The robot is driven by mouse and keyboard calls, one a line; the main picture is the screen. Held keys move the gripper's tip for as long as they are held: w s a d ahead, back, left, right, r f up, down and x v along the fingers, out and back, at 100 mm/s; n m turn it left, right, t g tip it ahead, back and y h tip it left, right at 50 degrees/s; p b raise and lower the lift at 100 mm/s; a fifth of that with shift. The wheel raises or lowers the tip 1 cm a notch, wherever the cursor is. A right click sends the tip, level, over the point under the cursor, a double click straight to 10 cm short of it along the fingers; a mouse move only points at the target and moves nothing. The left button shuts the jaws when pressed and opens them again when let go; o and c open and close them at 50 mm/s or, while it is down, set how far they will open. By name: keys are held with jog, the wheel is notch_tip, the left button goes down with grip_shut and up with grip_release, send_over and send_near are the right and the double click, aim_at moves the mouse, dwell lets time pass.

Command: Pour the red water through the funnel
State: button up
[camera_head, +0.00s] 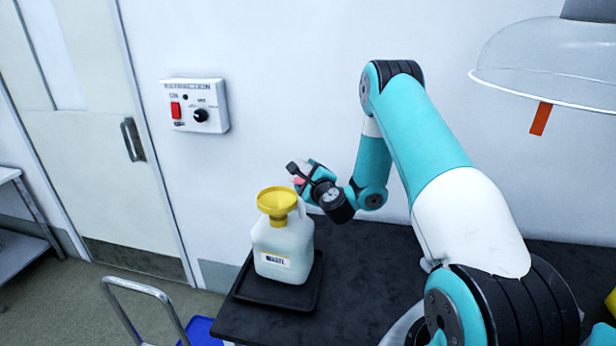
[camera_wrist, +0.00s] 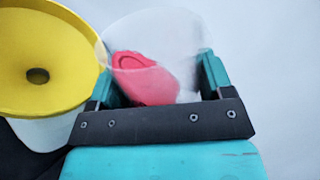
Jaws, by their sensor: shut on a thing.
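My gripper (camera_head: 305,176) is shut on a clear beaker with red water. In the wrist view the beaker (camera_wrist: 180,40) sits between the two fingers of my gripper (camera_wrist: 158,82), and the red water (camera_wrist: 148,80) lies slanted inside it. The yellow funnel (camera_head: 277,201) sits in the mouth of a white jug (camera_head: 284,246). The gripper and beaker are above and just right of the funnel. In the wrist view the funnel (camera_wrist: 60,45) is left of the beaker, with its dark hole showing and no red seen in it. The head view shows the beaker only small and partly hidden by the gripper.
The jug stands in a black tray (camera_head: 309,298) on a dark bench (camera_head: 370,275) against the wall. A control box (camera_head: 196,105) is on the wall. A clear hood (camera_head: 550,55) hangs at upper right. A metal cart handle (camera_head: 140,287) stands at lower left.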

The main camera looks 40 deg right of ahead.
jog(key=shift+w+a+r+n+h+p, duration=0.1)
jog(key=shift+r+n+h+p, duration=0.05)
jog(key=shift+n+p, duration=0.55)
jog(key=shift+a+r+n+h+p, duration=0.15)
jog(key=shift+n+p, duration=0.35)
jog(key=shift+p, duration=0.35)
jog(key=shift+f+n, duration=0.15)
jog(key=shift+n, duration=0.15)
jog(key=shift+r+n+g+p, duration=0.2)
jog(key=shift+n+g+p, duration=0.1)
jog(key=shift+p, duration=0.7)
jog(key=shift+a+f+p, duration=0.1)
jog(key=shift+p, duration=0.2)
jog(key=shift+n+p, duration=0.3)
jog(key=shift+p, duration=0.4)
jog(key=shift+w+a+n+p, duration=0.1)
jog(key=shift+a+n+p, duration=0.15)
jog(key=shift+p, duration=0.85)
jog(key=shift+r+n+p, duration=0.2)
jog(key=shift+n+p, duration=0.25)
jog(key=shift+p, duration=0.2)
jog(key=shift+f, duration=0.1)
